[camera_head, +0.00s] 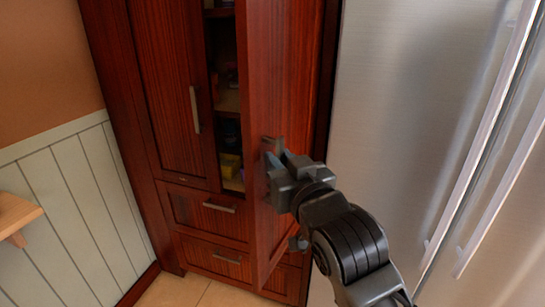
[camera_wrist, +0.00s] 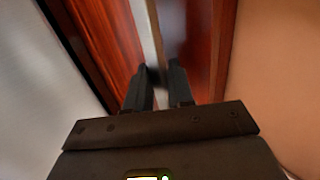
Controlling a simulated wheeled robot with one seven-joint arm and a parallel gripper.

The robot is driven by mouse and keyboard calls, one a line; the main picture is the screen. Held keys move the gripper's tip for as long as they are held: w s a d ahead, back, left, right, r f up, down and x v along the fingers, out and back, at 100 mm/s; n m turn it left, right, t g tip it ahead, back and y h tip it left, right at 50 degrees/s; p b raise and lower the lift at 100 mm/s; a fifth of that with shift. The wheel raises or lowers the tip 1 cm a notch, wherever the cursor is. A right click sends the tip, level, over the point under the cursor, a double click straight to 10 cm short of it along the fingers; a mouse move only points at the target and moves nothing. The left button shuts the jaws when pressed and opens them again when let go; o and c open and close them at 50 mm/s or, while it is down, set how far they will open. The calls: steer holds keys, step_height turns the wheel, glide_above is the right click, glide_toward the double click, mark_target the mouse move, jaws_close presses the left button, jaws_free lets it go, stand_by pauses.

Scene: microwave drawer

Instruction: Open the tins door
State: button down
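The tall red-brown wooden cabinet has a right door (camera_head: 285,90) that stands part open, swung out toward me. Shelves with small items, some yellow (camera_head: 232,183), show in the gap behind it. The cabinet's left door (camera_head: 165,80) is shut. My gripper (camera_head: 273,157) is at the open door's free edge, at its handle. In the wrist view, my gripper (camera_wrist: 160,82) has its two fingers on either side of the pale metal handle strip (camera_wrist: 148,30). Whether the fingers press on the handle cannot be told. The handle's lower part is hidden by the fingers.
A steel fridge (camera_head: 410,110) with long vertical handles stands close on the right, beside my arm. Two shut drawers (camera_head: 215,205) are under the doors. A wooden ledge (camera_head: 15,215) is at the left wall. Tiled floor (camera_head: 175,292) shows in front.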

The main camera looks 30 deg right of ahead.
steer(key=shift+s+d+r+h, duration=0.1)
steer(key=shift+s+d+h, duration=0.2)
steer(key=shift+d, duration=0.35)
steer(key=shift+s+d+h, duration=0.1)
steer(key=shift+s+d, duration=0.25)
steer(key=shift+d, duration=0.25)
steer(key=c, duration=1)
jaws_free()
steer(key=shift+c, duration=0.2)
steer(key=shift+a, duration=0.15)
steer(key=s+a+b, duration=0.1)
steer(key=s, duration=0.6)
steer(key=shift+s, duration=0.35)
